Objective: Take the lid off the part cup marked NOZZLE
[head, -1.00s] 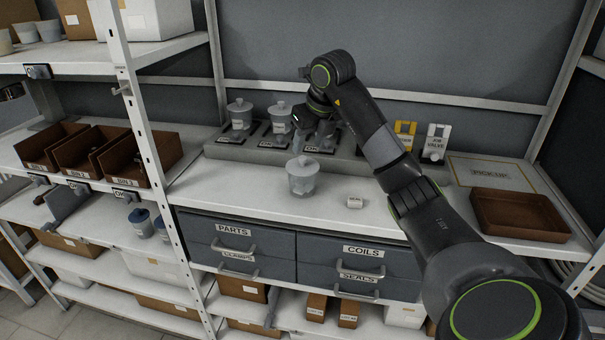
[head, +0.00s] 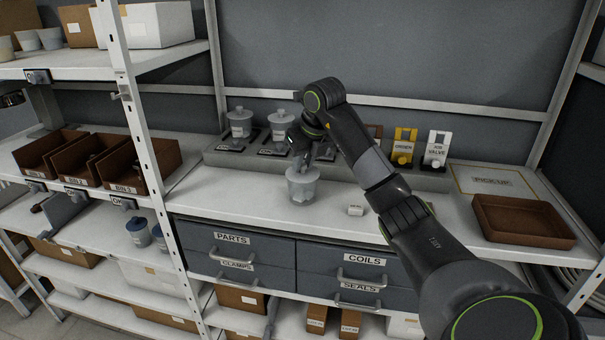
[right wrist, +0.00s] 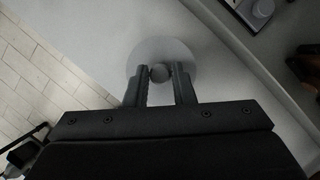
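A pale lidded part cup (head: 301,191) stands upright on the white counter. No label on it can be read, so I cannot tell if it is the one marked NOZZLE. My right gripper (head: 302,165) is over it, pointing down. In the right wrist view the round lid (right wrist: 178,52) has a knob (right wrist: 159,73) between my two fingers, with what look like narrow gaps at its sides. The lid appears to be on the cup. Two similar lidded cups, a left one (head: 239,124) and a right one (head: 280,125), stand on the grey rack behind. My left gripper is not seen.
A small white block (head: 356,210) lies right of the cup. A yellow tag (head: 403,147) and a white AIR VALVE tag (head: 436,150) stand at the back. A brown tray (head: 522,220) is at right. A shelf post (head: 147,150) rises at left. The counter's front is clear.

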